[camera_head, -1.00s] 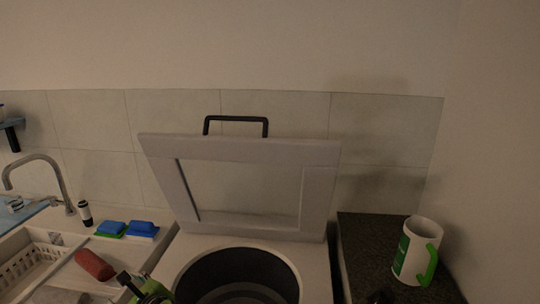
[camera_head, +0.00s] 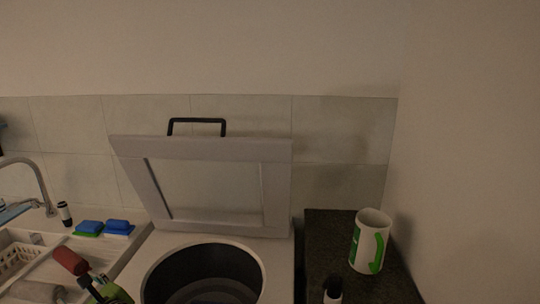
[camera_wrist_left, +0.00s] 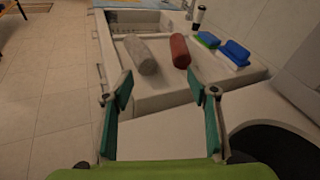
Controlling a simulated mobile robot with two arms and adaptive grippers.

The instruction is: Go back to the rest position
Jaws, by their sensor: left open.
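My left gripper (camera_head: 93,284) shows at the bottom left of the head view, near the sink's drainboard. In the left wrist view its two teal fingers (camera_wrist_left: 160,95) are spread apart with nothing between them. Beyond the fingers lie a red cylinder (camera_wrist_left: 180,51) and a grey cylinder (camera_wrist_left: 141,55) on the pale drainboard. In the head view the red cylinder (camera_head: 71,261) is just left of the gripper. My right gripper is not in view.
A round pot-like opening (camera_head: 205,272) sits below a raised white lid (camera_head: 205,150) with a black handle. On the dark counter (camera_head: 330,230) stand a white-and-green mug (camera_head: 371,240) and a black-topped white container (camera_head: 333,290). Sponges (camera_head: 104,227) and a faucet (camera_head: 40,185) are at left.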

